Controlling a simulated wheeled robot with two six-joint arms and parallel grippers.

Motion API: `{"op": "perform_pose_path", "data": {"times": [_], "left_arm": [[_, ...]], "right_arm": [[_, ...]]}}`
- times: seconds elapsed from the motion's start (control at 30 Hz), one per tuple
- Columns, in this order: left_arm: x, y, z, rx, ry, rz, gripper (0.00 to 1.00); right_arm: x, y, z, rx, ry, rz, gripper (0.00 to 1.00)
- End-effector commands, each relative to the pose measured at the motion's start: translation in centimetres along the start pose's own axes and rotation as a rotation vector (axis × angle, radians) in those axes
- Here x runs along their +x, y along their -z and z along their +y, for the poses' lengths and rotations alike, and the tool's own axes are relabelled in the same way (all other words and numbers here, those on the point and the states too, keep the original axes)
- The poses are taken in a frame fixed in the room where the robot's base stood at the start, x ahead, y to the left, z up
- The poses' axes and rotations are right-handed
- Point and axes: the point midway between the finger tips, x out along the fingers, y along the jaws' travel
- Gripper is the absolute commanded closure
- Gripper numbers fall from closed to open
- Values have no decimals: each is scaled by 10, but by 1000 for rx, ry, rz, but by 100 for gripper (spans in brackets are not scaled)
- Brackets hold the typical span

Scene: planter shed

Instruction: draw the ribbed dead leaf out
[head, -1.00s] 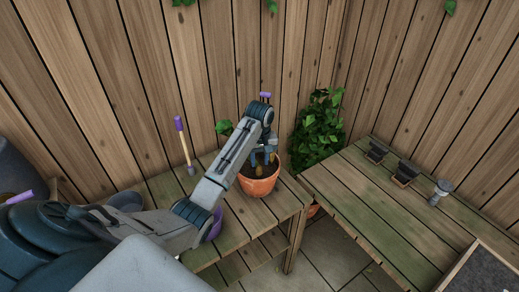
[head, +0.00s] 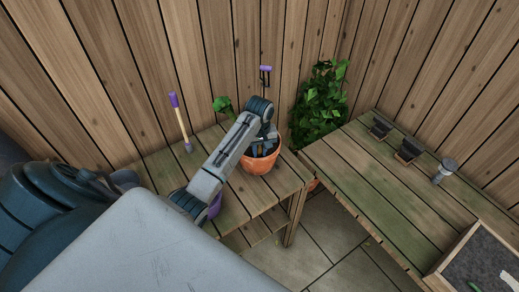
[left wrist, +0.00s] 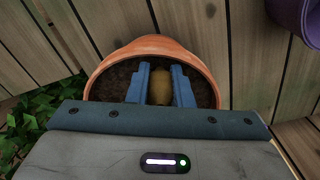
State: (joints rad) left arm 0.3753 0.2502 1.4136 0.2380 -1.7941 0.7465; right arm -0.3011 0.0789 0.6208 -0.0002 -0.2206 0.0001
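The terracotta pot (head: 263,165) of dark soil stands on the slatted bench at centre; it also shows in the left wrist view (left wrist: 97,82). A yellow-brown, dead-looking leaf (left wrist: 160,88) is over the soil in the left wrist view; its ribs are too small to make out. My left gripper (left wrist: 161,70) points down into the pot, one blue finger on each side of the leaf. A narrow dark gap shows beside the leaf, so the fingers look open around it. In the head view the wrist partly hides the left gripper (head: 263,150). My right gripper is out of view.
A purple pot (head: 214,206) stands left of the terracotta pot, partly behind my arm. A purple-handled tool (head: 180,122) leans near the fence. A leafy plant (head: 318,105) is behind right. The right bench (head: 385,190) holds small dark pots (head: 408,152) and a soil tray (head: 447,262).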

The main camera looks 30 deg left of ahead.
Motion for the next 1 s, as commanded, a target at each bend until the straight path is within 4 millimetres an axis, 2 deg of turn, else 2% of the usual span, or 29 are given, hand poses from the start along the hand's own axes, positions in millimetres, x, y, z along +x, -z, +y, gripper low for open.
{"op": "perform_pose_path", "data": {"times": [0.03,0.1,0.13,1.0], "left_arm": [[0,0,0,0,-1,0,84],[0,0,0,0,-1,0,98],[0,0,0,0,-1,0,100],[-12,0,0,0,-1,1,100]], "right_arm": [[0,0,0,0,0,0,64],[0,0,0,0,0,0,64],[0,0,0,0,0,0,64],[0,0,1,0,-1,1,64]]}}
